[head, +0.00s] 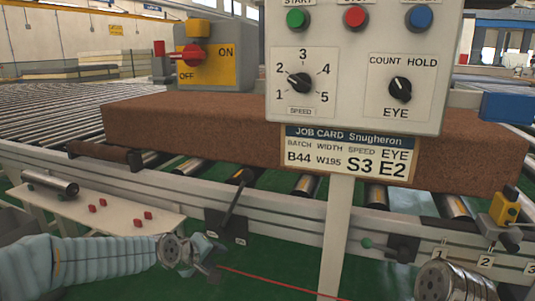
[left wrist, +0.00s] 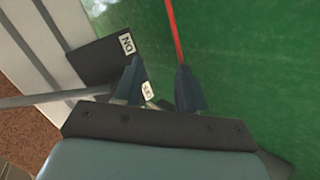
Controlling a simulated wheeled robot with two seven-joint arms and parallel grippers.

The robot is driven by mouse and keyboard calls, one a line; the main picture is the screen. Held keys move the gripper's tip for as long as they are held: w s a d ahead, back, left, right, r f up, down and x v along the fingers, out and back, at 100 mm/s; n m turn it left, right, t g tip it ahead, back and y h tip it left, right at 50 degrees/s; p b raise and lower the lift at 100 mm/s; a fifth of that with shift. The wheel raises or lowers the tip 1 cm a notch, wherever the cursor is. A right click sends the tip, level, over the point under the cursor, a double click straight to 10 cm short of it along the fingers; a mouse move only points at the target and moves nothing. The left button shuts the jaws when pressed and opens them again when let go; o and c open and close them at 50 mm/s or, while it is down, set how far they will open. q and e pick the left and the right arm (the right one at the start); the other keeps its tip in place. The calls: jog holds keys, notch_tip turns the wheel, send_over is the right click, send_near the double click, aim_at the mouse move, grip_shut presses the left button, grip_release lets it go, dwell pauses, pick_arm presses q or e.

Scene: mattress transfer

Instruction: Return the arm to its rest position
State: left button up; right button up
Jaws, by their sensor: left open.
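My left gripper (head: 205,262) is low in the head view, in front of the conveyor's side rail. In the left wrist view its two dark fingers (left wrist: 163,88) stand apart with nothing between them that I can make out. A dark plate with a DN label (left wrist: 128,44) is just beyond the fingers, and a grey rod (left wrist: 50,98) lies to their left. In the head view a black lever (head: 234,200) rises from a dark plate on the rail, above the gripper and apart from it.
A control panel (head: 335,120) on a post (head: 338,235) stands in front of a brown mattress (head: 190,125) on the rollers. A red switch (head: 193,55) is at the back left. A white table (head: 100,210) carries small red blocks. A thin red line (head: 285,282) runs right from the gripper.

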pick_arm(q)
jog(key=s+f+m+g, duration=0.1)
jog(key=s+f, duration=0.2)
jog(key=f, duration=0.5)
jog(key=s+f+m+g, duration=0.1)
jog(key=s+f+g, duration=0.1)
jog(key=f, duration=0.5)
jog(key=s+d+f+m+g, duration=0.2)
jog(key=s+f+m+g, duration=0.2)
jog(key=s+f, duration=1.6)
jog(key=s+g, duration=0.1)
jog(key=s, duration=0.2)
jog(key=shift+f+p, duration=0.2)
jog(key=shift+p, duration=0.2)
jog(key=shift+w+d, duration=0.1)
